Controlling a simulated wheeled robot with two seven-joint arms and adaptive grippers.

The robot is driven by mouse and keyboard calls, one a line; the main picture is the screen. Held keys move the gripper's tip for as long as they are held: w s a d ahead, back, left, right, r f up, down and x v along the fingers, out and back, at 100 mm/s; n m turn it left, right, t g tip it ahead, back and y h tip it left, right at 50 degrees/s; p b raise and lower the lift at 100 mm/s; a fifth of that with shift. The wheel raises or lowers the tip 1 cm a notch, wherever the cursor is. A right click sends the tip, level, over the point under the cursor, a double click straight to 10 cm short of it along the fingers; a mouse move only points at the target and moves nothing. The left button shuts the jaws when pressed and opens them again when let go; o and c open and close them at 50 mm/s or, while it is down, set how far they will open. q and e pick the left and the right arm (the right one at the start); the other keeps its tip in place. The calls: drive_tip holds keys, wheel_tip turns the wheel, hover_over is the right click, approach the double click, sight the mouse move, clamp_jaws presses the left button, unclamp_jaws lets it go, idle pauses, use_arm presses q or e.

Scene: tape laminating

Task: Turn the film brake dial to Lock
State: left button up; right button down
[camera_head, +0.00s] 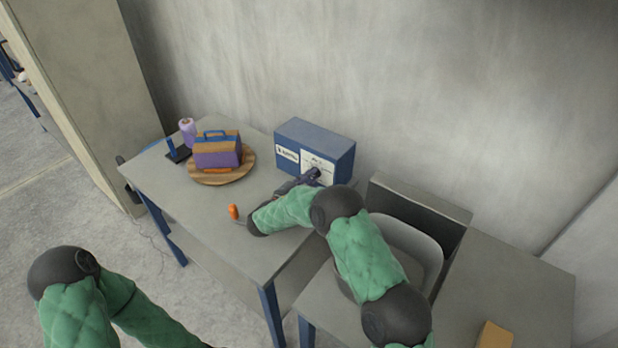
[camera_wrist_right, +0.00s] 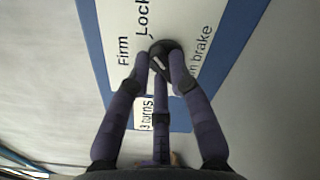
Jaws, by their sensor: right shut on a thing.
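The film brake dial (camera_wrist_right: 162,47) is a small dark knob on a white label panel, in the right wrist view. The panel reads "Firm", "Lock" and part of "brake". My right gripper (camera_wrist_right: 160,58) is shut on the dial, with its fingers around the knob. A pale mark shows on the knob between the fingers, but I cannot tell which word it points to. In the head view the panel is on the front of a blue box (camera_head: 336,147), and my right gripper (camera_head: 313,175) reaches it and hides the dial. My left gripper is out of view; only its arm shows.
The box stands at the back right of a grey table (camera_head: 205,212). On the table's left are a purple and tan case (camera_head: 217,155) on a round wooden board (camera_head: 200,179), and a purple roll (camera_head: 187,130). An orange object (camera_head: 233,212) lies near my right forearm.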

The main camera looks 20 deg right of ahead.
drive_tip(key=c, duration=1.1)
unclamp_jaws()
drive_tip(key=v, duration=1.2)
